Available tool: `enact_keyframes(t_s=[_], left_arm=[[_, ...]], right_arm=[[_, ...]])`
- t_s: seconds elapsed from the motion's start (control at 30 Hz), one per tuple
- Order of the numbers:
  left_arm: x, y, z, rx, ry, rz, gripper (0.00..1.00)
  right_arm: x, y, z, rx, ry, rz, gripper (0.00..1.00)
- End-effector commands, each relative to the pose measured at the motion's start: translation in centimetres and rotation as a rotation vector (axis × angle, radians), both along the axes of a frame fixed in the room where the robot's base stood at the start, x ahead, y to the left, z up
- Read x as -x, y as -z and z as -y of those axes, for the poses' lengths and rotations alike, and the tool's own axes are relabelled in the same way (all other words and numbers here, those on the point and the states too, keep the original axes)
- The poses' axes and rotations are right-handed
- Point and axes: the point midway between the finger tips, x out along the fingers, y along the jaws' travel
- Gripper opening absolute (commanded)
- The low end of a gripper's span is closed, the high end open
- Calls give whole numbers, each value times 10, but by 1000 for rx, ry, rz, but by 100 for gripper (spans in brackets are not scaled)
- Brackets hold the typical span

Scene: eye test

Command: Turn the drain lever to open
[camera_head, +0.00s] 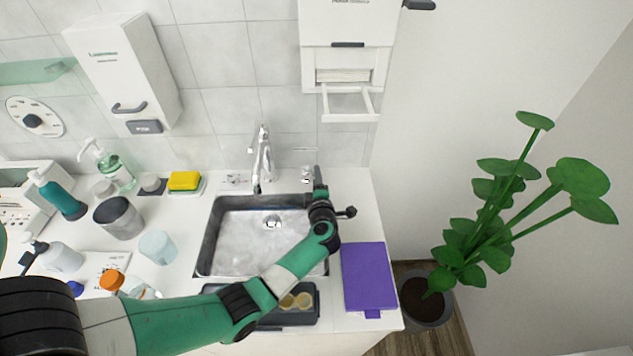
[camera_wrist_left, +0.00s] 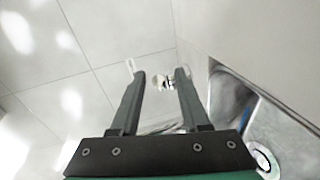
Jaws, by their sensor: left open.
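A small chrome fitting, which looks like the drain lever (camera_head: 306,176), stands on the counter to the right of the faucet (camera_head: 263,160). My left gripper (camera_head: 317,175) reaches over the right side of the sink, right beside this fitting. In the left wrist view my left gripper (camera_wrist_left: 160,74) is open, and the small pale and chrome lever (camera_wrist_left: 158,83) shows between its fingertips. I cannot tell whether the fingers touch it, or which way it is turned. The metal sink (camera_head: 235,235) has a round drain (camera_head: 271,222). My right gripper is not in view.
A purple folder (camera_head: 369,275) lies right of the sink; a dark tray (camera_head: 280,318) sits in front. Bottles, a grey cup (camera_head: 119,217) and a yellow sponge (camera_head: 184,181) stand left. A dispenser with an open drawer (camera_head: 350,103) hangs above the lever.

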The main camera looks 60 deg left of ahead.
Motion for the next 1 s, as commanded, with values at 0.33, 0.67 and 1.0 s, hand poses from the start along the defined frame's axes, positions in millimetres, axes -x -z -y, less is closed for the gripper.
enact_keyframes(t_s=[0.33, 0.67, 1.0], left_arm=[[-3, 1, -7, 0, 0, 0, 46], [-2, 1, -7, 0, 0, -1, 0], [-2, 1, -7, 0, 0, -1, 0]], right_arm=[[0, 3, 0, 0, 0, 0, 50], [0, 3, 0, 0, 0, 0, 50], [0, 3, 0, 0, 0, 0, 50]])
